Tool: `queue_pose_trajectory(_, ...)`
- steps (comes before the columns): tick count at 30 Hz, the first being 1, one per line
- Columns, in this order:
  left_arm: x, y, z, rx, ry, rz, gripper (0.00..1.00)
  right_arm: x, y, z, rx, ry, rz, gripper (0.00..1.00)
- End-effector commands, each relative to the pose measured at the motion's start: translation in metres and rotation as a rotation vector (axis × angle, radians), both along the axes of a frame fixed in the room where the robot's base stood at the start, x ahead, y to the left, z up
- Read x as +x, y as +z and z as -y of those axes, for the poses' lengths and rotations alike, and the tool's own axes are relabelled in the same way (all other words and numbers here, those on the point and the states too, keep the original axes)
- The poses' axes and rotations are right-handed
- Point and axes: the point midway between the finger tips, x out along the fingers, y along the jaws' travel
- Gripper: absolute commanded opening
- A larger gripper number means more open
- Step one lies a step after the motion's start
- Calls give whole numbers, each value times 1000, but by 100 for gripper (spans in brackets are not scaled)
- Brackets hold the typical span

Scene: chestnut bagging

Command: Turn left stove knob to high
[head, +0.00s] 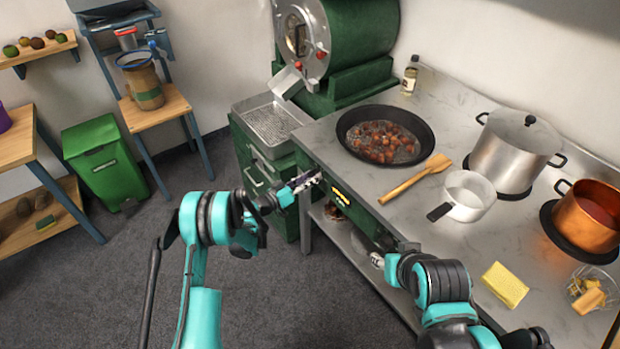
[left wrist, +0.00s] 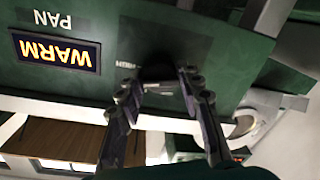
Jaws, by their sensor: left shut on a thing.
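The left stove knob (left wrist: 158,73) is dark and sits on the green front panel in the left wrist view. My left gripper (left wrist: 163,88) is shut on it, with one finger on each side. In the head view the left gripper (head: 309,181) is at the stove's front panel and hides the knob. Next to it, a lit display (left wrist: 56,52) reads WARM under the label PAN; it also shows in the head view (head: 340,193). The tip of my right arm (head: 377,260) is small by the stove front, and its fingers cannot be made out.
On the stove top (head: 400,225) are a pan of chestnuts (head: 385,134), a wooden spatula (head: 415,180), a small white saucepan (head: 468,195), a steel pot (head: 512,152), a copper pot (head: 590,215) and butter (head: 505,285). A green roaster (head: 350,45) stands behind.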

Motion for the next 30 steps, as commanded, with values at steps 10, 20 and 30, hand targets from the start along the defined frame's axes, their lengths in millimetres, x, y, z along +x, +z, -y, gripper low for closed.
queue_pose_trajectory(10,0,0,0,116,0,160,6,0,0,0,0,0,0,42)
queue_pose_trajectory(20,0,-1,0,155,-1,212,7,0,0,0,0,0,0,42)
queue_pose_trajectory(30,-1,-1,1,158,-2,214,7,0,0,0,0,0,0,42)
